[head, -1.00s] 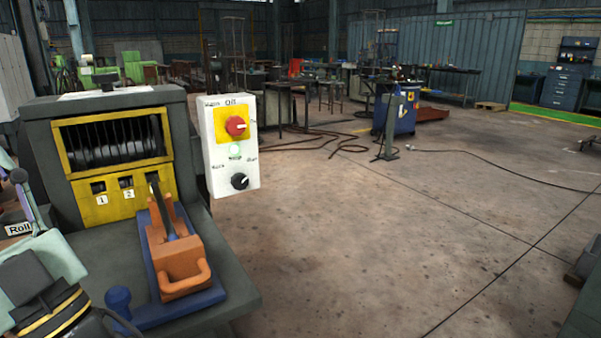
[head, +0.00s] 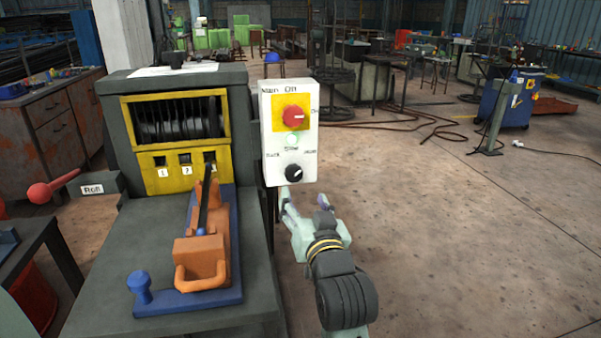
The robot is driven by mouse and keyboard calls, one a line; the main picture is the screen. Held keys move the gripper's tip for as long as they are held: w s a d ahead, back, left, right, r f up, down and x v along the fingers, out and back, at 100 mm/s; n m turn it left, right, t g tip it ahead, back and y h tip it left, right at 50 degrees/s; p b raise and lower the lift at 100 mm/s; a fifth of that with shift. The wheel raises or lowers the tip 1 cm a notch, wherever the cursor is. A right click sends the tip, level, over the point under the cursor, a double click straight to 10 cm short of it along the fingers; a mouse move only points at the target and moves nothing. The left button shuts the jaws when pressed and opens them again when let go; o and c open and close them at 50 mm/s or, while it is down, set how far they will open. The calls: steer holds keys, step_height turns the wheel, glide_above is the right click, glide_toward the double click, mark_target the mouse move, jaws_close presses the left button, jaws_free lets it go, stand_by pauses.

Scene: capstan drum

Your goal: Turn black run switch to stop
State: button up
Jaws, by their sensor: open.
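The black run switch (head: 293,173) is a round knob with a pale pointer mark, low on a white control box (head: 270,130) right of the machine. Small labels stand to the upper left and upper right of the knob, too small to read surely. The pointer tilts toward the upper right. No contact with the knob shows.
The capstan machine (head: 180,120) has a yellow-framed drum. An orange fixture (head: 201,262) sits on a blue base on the dark table (head: 110,250). A red-knobbed roll lever (head: 40,192) is at left. Floor right of my arm is clear.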

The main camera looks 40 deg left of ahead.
mark_target(295, 176)
steer(key=x, duration=0.3)
steer(key=p+x, duration=0.1)
steer(key=x, duration=0.6)
steer(key=shift+w+a+f+p, duration=0.15)
steer(key=shift+w+f+p, duration=0.15)
steer(key=shift+w+p, duration=0.1)
steer(key=c, duration=1.1)
steer(key=shift+c, duration=0.2)
